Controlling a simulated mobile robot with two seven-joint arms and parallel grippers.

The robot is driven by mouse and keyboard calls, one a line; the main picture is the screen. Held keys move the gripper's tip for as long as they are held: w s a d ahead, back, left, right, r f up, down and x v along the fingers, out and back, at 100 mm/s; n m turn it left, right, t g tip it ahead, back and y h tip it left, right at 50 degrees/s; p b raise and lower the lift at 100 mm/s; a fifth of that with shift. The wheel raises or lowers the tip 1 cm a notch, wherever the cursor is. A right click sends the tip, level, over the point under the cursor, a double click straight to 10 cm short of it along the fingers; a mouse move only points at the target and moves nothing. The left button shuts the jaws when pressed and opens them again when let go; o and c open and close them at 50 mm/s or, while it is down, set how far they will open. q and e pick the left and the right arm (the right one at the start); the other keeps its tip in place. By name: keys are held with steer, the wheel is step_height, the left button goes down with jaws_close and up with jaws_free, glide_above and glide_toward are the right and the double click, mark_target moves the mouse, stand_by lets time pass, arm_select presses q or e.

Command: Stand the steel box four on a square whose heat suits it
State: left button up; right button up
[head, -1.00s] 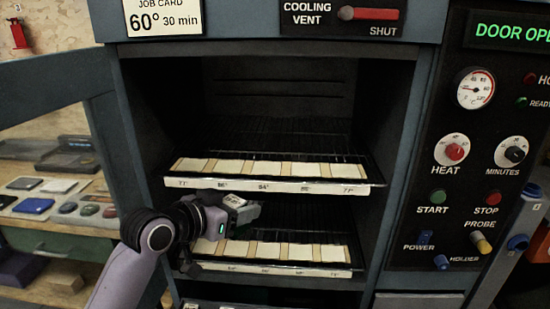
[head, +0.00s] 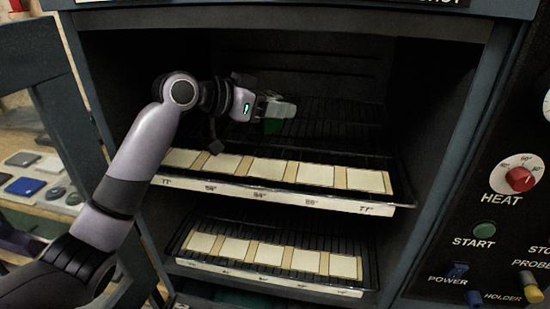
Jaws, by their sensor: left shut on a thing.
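My left gripper (head: 268,104) is inside the open oven, above the upper rack (head: 290,194) and behind its front row of squares. It is shut on a small grey steel box (head: 281,110). A green patch shows just below the box; no number is readable on it. Several pale squares line the upper rack's front, including the middle one (head: 268,169). Its label strip seems to read 77, 86, 94, 86, 77 degrees from left to right. The lower rack (head: 268,277) has a similar row (head: 270,254), with labels too small to read. My right gripper is not in view.
The oven door (head: 62,120) stands open at the left. A side bench (head: 45,190) beyond it holds several small flat pieces. The control panel (head: 490,215) with its heat knob (head: 519,178) is at the right. The visible squares on both racks look empty.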

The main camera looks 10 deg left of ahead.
arm_select(q)
step_height(320, 180, down, 9)
steer(key=shift+s+r, duration=0.1)
steer(key=shift+f, duration=0.35)
steer(key=shift+f, duration=0.2)
steer(key=o, duration=1.3)
steer(key=shift+r, duration=0.2)
steer(key=v, duration=1.2)
steer(key=shift+f+b, duration=0.1)
steer(key=shift+b, duration=0.25)
